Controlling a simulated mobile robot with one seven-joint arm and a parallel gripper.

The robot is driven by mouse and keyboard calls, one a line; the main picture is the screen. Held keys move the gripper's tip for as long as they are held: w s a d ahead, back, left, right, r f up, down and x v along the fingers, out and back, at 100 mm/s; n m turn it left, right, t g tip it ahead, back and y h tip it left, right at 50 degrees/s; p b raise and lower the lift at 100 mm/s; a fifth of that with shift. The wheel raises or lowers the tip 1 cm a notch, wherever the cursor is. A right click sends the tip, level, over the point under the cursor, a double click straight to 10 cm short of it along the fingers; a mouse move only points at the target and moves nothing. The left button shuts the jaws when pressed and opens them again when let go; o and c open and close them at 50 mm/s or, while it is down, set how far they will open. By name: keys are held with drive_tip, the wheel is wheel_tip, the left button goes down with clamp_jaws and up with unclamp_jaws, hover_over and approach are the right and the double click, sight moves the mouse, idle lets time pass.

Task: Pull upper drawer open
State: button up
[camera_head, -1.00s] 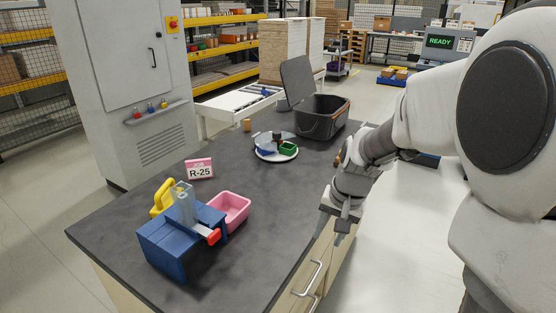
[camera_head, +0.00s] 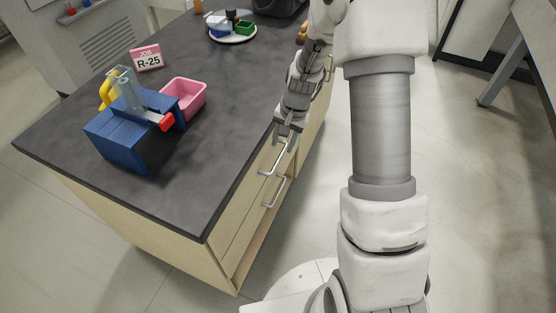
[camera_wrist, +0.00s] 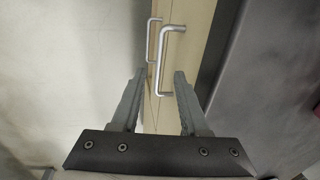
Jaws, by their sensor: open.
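The upper drawer (camera_head: 248,192) is in the pale wood front of the workbench, just under the dark top, and looks shut. Its silver bar handle (camera_head: 279,160) is also large in the wrist view (camera_wrist: 163,62). My gripper (camera_head: 283,143) is beside the bench edge at the handle's upper end. In the wrist view my gripper (camera_wrist: 160,73) is open and empty, with the handle between or just beyond the fingertips; contact cannot be told. The lower drawer's handle (camera_head: 275,192) is below, and shows further left in the wrist view (camera_wrist: 150,40).
On the dark benchtop (camera_head: 215,130) are a blue device (camera_head: 130,140) with a red-tipped part, a pink bin (camera_head: 184,97), a job sign (camera_head: 147,58) and a round plate with parts (camera_head: 232,30). The floor beside the drawers is open.

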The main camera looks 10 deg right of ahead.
sight(277, 163)
drive_tip(key=f, duration=0.2)
drive_tip(key=a+f+b, duration=0.1)
drive_tip(key=f, duration=0.2)
drive_tip(key=w+f, duration=0.1)
drive_tip(key=f, duration=0.2)
drive_tip(key=shift+a+f, duration=0.15)
drive_tip(key=shift+f, duration=0.05)
clamp_jaws()
idle(1.1)
